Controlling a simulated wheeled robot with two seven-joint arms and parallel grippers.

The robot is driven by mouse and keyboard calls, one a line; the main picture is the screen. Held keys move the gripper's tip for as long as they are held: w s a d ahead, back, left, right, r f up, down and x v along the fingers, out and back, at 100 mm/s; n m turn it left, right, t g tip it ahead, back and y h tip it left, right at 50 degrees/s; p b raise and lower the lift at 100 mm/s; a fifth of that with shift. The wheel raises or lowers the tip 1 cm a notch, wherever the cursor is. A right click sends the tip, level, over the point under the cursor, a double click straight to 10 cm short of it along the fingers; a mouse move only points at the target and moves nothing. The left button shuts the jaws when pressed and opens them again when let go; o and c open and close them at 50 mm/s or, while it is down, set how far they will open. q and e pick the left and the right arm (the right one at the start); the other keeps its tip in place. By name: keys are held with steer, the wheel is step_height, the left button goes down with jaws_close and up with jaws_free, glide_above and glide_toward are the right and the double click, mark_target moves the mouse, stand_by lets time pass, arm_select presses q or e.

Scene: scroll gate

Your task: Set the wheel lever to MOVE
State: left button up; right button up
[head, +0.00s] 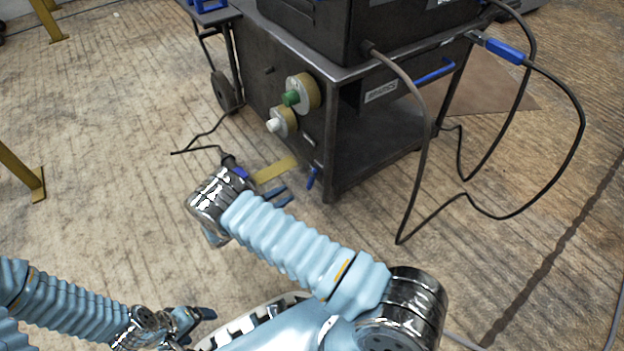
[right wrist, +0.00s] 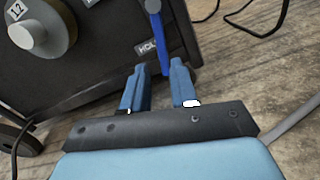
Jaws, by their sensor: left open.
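The wheel lever is a blue handle on the dark cart's side panel. In the right wrist view the lever (right wrist: 160,42) hangs down, slightly tilted, beside a label (right wrist: 150,48) that seems to read HOLD. It also shows in the head view (head: 312,177), low near the cart's front corner. My right gripper (head: 276,197) is just left of and below it. In the right wrist view its fingers (right wrist: 159,78) are apart, with the lever's lower end between the tips in the picture; contact cannot be told. My left gripper (head: 205,318) is open and empty at lower left.
The dark cart (head: 330,165) carries a green knob (head: 291,98) and a white knob (head: 272,125) on its panel. A yellow strip (head: 277,169) lies by its lower edge. Black cables (head: 470,195) loop at the right. A yellow stand (head: 22,172) is at left. The left floor is mostly clear.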

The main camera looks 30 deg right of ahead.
mark_target(309, 182)
steer(key=d, duration=1)
steer(key=shift+w+d+b, duration=0.3)
steer(key=shift+w+b, duration=0.05)
steer(key=shift+c, duration=0.4)
jaws_close()
